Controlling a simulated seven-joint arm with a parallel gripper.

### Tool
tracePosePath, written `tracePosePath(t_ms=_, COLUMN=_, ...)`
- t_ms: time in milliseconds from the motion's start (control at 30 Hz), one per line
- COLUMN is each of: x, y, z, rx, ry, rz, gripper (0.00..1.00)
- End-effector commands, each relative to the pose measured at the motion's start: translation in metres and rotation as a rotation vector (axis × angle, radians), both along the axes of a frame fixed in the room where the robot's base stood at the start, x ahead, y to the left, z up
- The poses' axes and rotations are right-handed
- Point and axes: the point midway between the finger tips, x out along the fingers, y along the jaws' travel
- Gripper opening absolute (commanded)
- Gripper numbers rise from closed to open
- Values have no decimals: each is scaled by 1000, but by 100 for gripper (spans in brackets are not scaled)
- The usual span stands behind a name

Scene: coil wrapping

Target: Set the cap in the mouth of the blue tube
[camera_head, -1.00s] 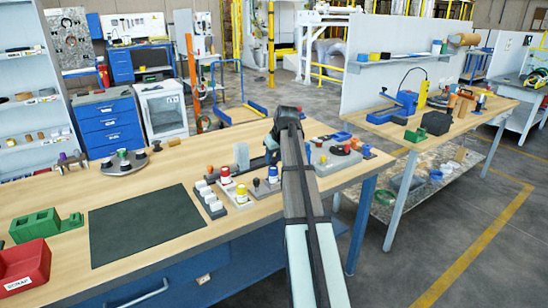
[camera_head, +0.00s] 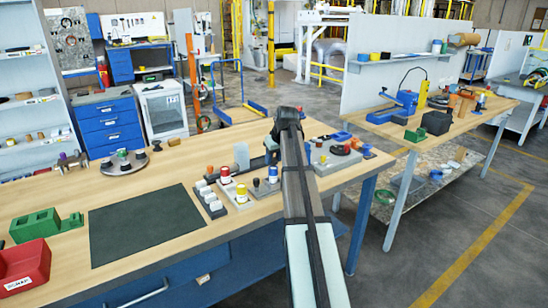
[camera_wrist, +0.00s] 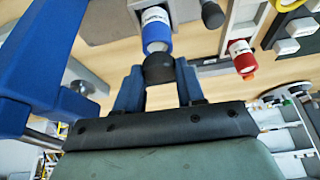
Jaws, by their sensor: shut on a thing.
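The blue tube (camera_wrist: 157,32), with a white label, shows at the top middle of the wrist view. In the head view the blue tube (camera_head: 273,174) stands in the row of tubes, below my gripper (camera_head: 272,155). In the wrist view the two blue fingers of my gripper (camera_wrist: 160,80) are shut on a black cap (camera_wrist: 160,68). The cap lines up with the blue end of the tube and overlaps it in the picture.
The red tube (camera_head: 225,175), the yellow tube (camera_head: 242,193) and a black-topped peg (camera_head: 256,184) stand close beside the blue tube. White blocks (camera_head: 209,197) lie to the left. A dark mat (camera_head: 145,225) leaves free room. A grey turntable (camera_head: 124,162) stands farther back.

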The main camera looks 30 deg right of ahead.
Motion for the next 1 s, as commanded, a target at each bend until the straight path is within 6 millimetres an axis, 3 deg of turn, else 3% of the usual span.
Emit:
tracePosePath(t_ms=700, x=0, y=0, z=-15, rx=0, ry=0, rz=0, gripper=10)
tracePosePath(t_ms=733, x=0, y=0, z=-14, rx=0, ry=0, rz=0, gripper=40)
tracePosePath(t_ms=1000, x=0, y=0, z=-14, rx=0, ry=0, rz=0, gripper=66)
